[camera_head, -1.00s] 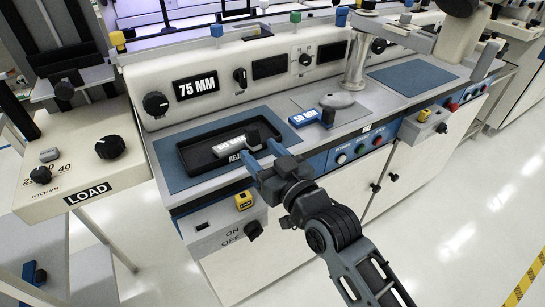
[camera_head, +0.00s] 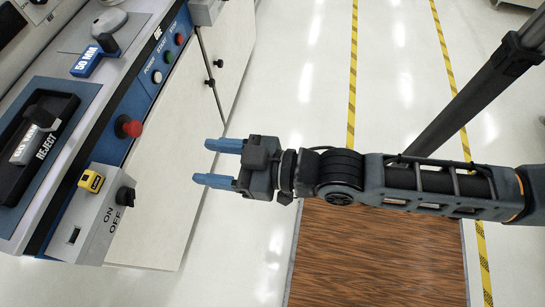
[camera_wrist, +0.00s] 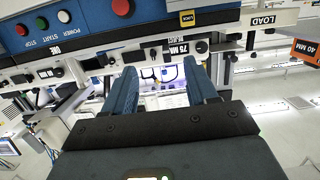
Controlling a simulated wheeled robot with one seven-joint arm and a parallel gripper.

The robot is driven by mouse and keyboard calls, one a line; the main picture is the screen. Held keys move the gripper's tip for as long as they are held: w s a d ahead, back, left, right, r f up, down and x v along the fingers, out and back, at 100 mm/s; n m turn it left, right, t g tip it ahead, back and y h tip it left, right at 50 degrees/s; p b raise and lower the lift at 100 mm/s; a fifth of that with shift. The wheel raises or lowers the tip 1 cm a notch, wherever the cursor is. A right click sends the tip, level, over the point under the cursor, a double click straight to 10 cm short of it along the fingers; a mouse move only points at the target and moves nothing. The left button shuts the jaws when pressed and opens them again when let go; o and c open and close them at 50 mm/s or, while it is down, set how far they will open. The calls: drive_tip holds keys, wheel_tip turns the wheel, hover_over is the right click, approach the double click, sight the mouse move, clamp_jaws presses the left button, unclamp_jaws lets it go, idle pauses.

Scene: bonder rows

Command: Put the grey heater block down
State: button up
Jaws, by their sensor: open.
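The grey heater block (camera_head: 25,147), with a black knob-like top, lies in the black reject tray (camera_head: 66,127) at the left of the head view. The tray rests on a blue mat on the machine top. My gripper (camera_head: 208,163) is open and empty, its two blue fingers apart, out in front of the white cabinet and well to the right of the tray. The open fingers (camera_wrist: 161,75) also show in the wrist view with nothing between them. I cannot make out the grey block in the wrist view.
A blue block marked 50 MM (camera_head: 91,61) lies on the machine top behind the tray. A red button (camera_head: 129,126) and a switch box (camera_head: 98,215) with a yellow tag jut from the machine front. The glossy floor (camera_head: 290,90) near my gripper is clear.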

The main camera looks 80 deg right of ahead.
drive_tip(key=s+r, duration=0.2)
drive_tip(key=s, duration=0.5)
drive_tip(key=s+r+g, duration=0.1)
drive_tip(key=s+r, duration=0.2)
drive_tip(key=s, duration=0.4)
drive_tip(key=shift+a+r, duration=0.25)
drive_tip(key=shift+a, duration=0.05)
drive_tip(key=shift+s, duration=0.1)
